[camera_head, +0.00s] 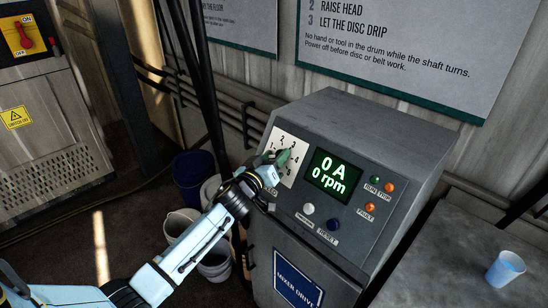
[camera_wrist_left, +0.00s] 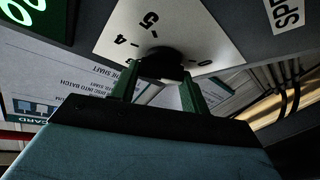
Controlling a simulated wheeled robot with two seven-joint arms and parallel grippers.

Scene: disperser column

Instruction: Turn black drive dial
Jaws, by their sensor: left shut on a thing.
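The black drive dial (camera_wrist_left: 162,58) sits on a white numbered plate (camera_wrist_left: 205,30) in the left wrist view, with the marks 4, 5 and 0 showing around it. My left gripper (camera_wrist_left: 160,84) is shut on the dial, with one green finger on each side of it. In the head view, my left gripper (camera_head: 280,161) reaches up to the white plate (camera_head: 297,142) on the sloped panel and hides most of the dial. My right gripper is not in view.
The display (camera_head: 331,176) reads 0 A and 0 rpm. A blue cup (camera_head: 505,268) stands at the right. Buckets (camera_head: 192,177) stand left of the cabinet.

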